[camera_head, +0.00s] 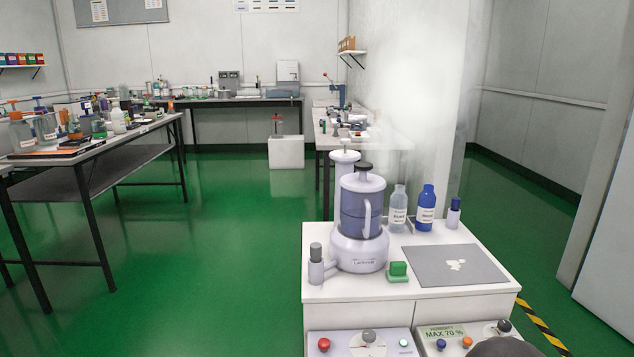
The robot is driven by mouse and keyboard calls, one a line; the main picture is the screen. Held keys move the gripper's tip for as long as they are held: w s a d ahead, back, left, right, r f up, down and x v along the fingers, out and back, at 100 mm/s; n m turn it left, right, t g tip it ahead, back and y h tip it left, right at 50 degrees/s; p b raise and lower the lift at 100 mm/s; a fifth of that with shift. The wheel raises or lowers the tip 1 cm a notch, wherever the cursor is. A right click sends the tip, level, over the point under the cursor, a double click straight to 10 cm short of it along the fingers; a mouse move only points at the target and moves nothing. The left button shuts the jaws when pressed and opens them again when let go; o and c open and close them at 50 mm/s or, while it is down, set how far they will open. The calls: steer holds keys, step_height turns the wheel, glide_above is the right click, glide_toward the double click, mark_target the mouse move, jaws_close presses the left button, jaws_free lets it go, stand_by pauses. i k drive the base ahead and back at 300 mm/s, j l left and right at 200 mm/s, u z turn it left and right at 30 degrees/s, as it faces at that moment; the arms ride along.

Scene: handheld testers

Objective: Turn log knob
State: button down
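Two control panels face me at the bottom edge, below the white bench top. The left panel (339,346) has a grey knob (369,337) over a round white dial, with a red button (324,345) to its left and a small green light or button to its right. The right panel (438,346) carries a "HUMIDITY MAX 70 %" label and a dark knob (503,327) at its upper right. I cannot read a "log" marking on either knob. A dark rounded shape at the bottom edge partly covers the right panel. My gripper is not in view.
A blender-like device (361,222) stands on the bench top (330,289), with a green block (398,270), a grey mat (430,265), a clear bottle (397,212) and a blue bottle (426,208). Green floor is open at left. Cluttered tables stand behind; a wall column rises at right.

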mark_target(505, 326)
steer(key=z, duration=0.75)
